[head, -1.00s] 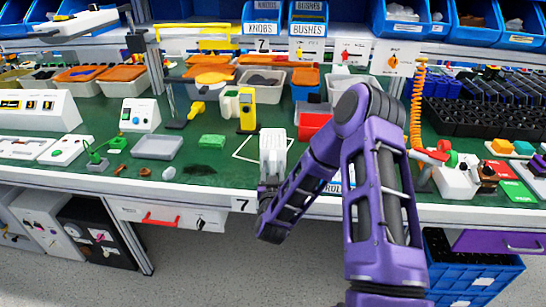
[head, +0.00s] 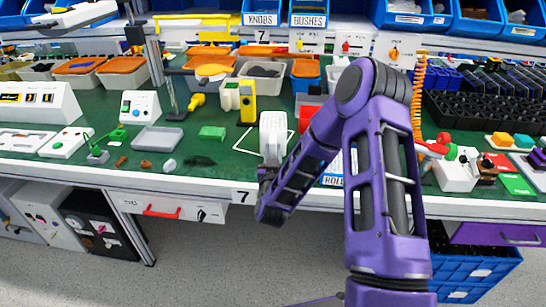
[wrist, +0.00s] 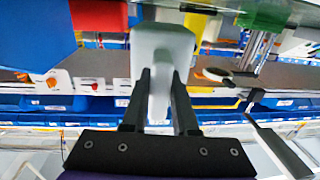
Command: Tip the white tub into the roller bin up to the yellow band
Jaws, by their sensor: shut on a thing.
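The white tub (head: 272,133) is upright, or nearly so, above the front of the green bench in the head view. My gripper (wrist: 158,82) is shut on the tub, with a dark finger on each side of its narrow lower part; the tub also shows large in the wrist view (wrist: 160,42). The roller bin (head: 335,181) is right of the tub at the bench front, its label partly covered by my arm. A blue bin face shows at upper left in the wrist view. I cannot make out the yellow band or the tub's contents.
A red bin (head: 309,112) stands behind the tub, right of a white square outline on the bench. A yellow device (head: 247,102) and a green block (head: 212,133) are to the left.

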